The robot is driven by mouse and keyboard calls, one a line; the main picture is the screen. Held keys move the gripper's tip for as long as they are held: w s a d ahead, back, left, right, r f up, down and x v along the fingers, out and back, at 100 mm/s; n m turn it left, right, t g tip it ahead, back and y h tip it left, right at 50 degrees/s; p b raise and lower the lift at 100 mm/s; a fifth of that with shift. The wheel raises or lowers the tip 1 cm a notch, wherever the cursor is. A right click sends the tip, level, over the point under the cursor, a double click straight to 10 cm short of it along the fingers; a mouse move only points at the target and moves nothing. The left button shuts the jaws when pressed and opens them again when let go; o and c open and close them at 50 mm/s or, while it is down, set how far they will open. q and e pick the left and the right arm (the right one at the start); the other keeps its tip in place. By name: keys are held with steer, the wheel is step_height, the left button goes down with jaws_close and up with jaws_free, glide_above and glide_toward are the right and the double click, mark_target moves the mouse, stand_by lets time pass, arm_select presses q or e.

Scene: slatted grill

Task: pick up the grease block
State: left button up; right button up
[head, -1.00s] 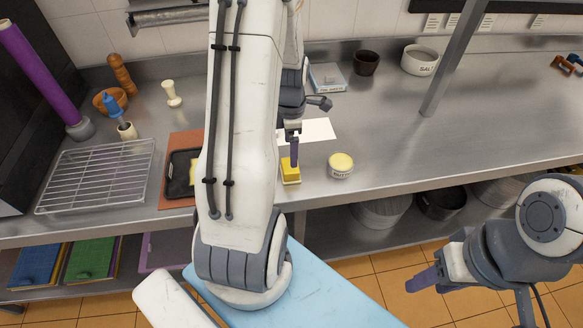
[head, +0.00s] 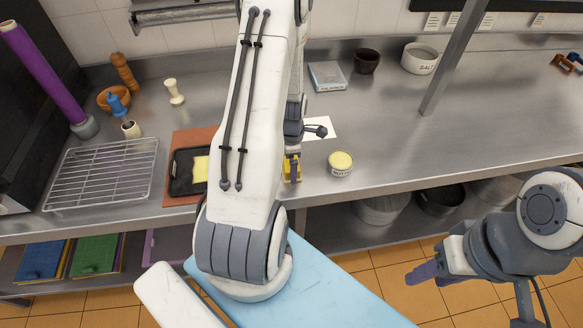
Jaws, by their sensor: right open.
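The grease block, which I take to be the small yellow block (head: 287,168), is on the steel counter right of the black tray. My left arm stands upright in the middle of the view and reaches over the counter. Its gripper (head: 293,158) is down at the yellow block, with a finger in front of it. The arm hides most of this gripper, and I cannot tell whether the jaws touch the block. My right gripper (head: 424,274) is open and empty, low at the right, away from the counter.
A labelled pot (head: 340,165) with a yellow top stands right of the block. A black tray (head: 180,184) with a yellow piece lies on a reddish-brown board (head: 181,141). A wire rack (head: 100,174) is further left. A white sheet (head: 322,131) lies behind. The counter's right side is mostly clear.

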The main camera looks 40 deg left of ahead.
arm_select(q)
steer(key=c, duration=1.4)
steer(key=shift+r, duration=0.1)
steer(key=shift+r+b, duration=0.3)
steer(key=shift+r, duration=0.3)
step_height(320, 180, up, 2)
steer(key=shift+r+b, duration=0.25)
steer(key=shift+b, duration=0.2)
steer(key=d+r, duration=0.2)
steer(key=d, duration=0.2)
steer(key=d+r+b, duration=0.1)
steer(key=d+r, duration=0.1)
steer(key=d, duration=0.1)
steer(key=d+r+b, duration=0.1)
steer(key=d+r, duration=0.2)
steer(key=d, duration=0.1)
steer(key=shift+d, duration=0.35)
